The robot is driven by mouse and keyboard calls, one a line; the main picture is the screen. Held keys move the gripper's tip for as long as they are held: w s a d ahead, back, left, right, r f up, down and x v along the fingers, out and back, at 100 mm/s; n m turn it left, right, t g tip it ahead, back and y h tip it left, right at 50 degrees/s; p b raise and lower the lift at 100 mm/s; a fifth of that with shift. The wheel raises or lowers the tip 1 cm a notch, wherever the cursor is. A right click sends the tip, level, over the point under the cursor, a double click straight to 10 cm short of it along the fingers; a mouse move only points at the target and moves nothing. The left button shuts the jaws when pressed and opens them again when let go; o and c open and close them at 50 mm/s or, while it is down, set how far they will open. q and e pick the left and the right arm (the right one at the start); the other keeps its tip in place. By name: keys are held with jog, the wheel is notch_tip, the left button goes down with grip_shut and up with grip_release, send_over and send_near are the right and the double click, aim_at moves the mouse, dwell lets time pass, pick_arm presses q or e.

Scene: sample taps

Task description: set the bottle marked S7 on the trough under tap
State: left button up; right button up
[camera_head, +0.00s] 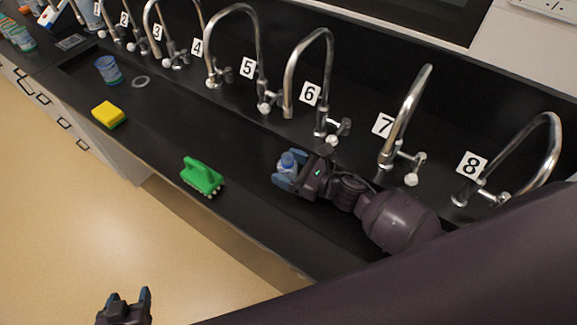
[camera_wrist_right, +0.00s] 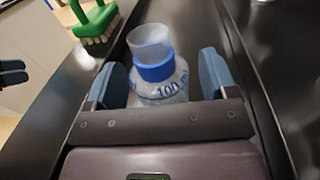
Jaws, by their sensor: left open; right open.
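A clear bottle (camera_head: 287,161) with a blue collar stands upright in the black trough (camera_head: 160,125), in front of tap 6 (camera_head: 322,80). In the right wrist view the bottle (camera_wrist_right: 160,75) shows a 100 ml print; no S7 mark can be read. My right gripper (camera_head: 288,174) is open, with one finger on each side of the bottle; gaps show in the wrist view. Tap 7 (camera_head: 405,115) is further right, behind my right arm. I cannot tell whether the bottle is right below a spout. My left gripper (camera_head: 125,296) is open and empty over the floor.
A green brush (camera_head: 202,176) lies left of the bottle near the front edge. A yellow sponge (camera_head: 109,114), a blue-tinted cup (camera_head: 108,70) and a grey ring (camera_head: 141,81) are further left. A row of numbered taps stands along the back, with tap 8 (camera_head: 530,150) at far right.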

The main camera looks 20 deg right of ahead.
jog(key=shift+r, duration=0.15)
jog(key=b+v, duration=0.2)
jog(key=v, duration=1)
